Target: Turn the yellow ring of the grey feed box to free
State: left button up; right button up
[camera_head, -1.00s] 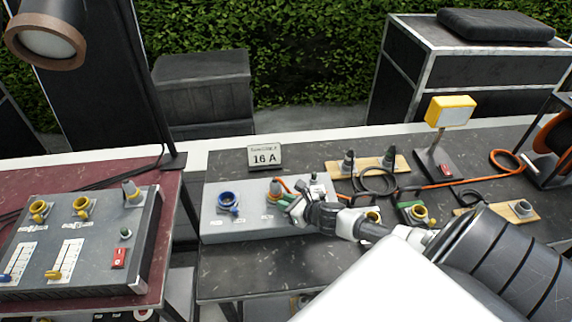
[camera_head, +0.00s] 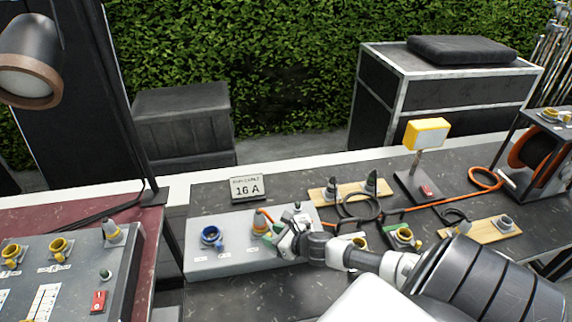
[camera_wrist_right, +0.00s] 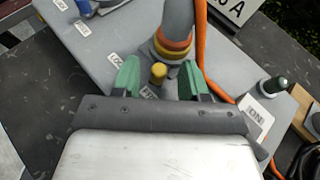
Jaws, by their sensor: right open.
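The grey feed box (camera_head: 215,263) stands on the dark table in the head view. A grey plug (camera_wrist_right: 178,18) sits in the socket with the yellow ring (camera_wrist_right: 172,48) in the wrist view, and an orange band shows above the ring. A yellow knob (camera_wrist_right: 158,73) sticks out from the ring, between my fingers. My right gripper (camera_head: 273,236) is at this socket; in the wrist view its green fingertips (camera_wrist_right: 158,80) are open on either side of the knob, with gaps. A small label below the knob is partly hidden. My left gripper is not in view.
A blue socket (camera_head: 211,236) is on the box's left part. An orange cable (camera_wrist_right: 201,60) runs close to the right finger. A 16 A sign (camera_head: 247,188) stands behind the box. Wooden boards with connectors (camera_head: 323,197) lie to the right.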

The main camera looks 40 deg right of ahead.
jog(key=b+v, duration=0.1)
jog(key=v, duration=0.9)
jog(key=shift+a, duration=0.1)
dwell(0.3)
